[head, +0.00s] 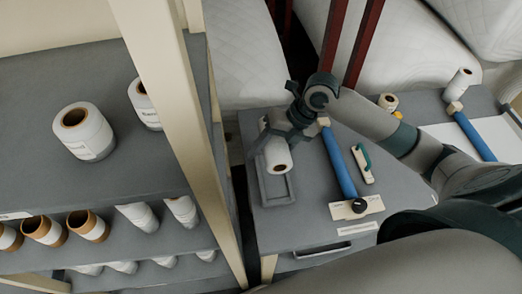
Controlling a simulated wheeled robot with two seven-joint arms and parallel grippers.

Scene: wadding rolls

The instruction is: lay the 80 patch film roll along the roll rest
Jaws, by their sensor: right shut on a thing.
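A white roll (277,157) with a brown core is in my right gripper (276,139), whose fingers are shut around it. The roll lies lengthwise over the grey roll rest (264,190), a shallow rimmed tray on the grey table. Its cored end faces the front of the table. No lettering shows on it, so I cannot confirm that it is the 80 patch film roll. I cannot tell if it touches the rest, since the gripper and roll hide the rest's far part. My left gripper is not in view.
A blue bar (339,162) and a green-handled tool (362,163) lie right of the rest. A shelf rack (35,165) with several rolls stands left, its cream post (180,130) near the table. More rolls (459,84) stand at the back right.

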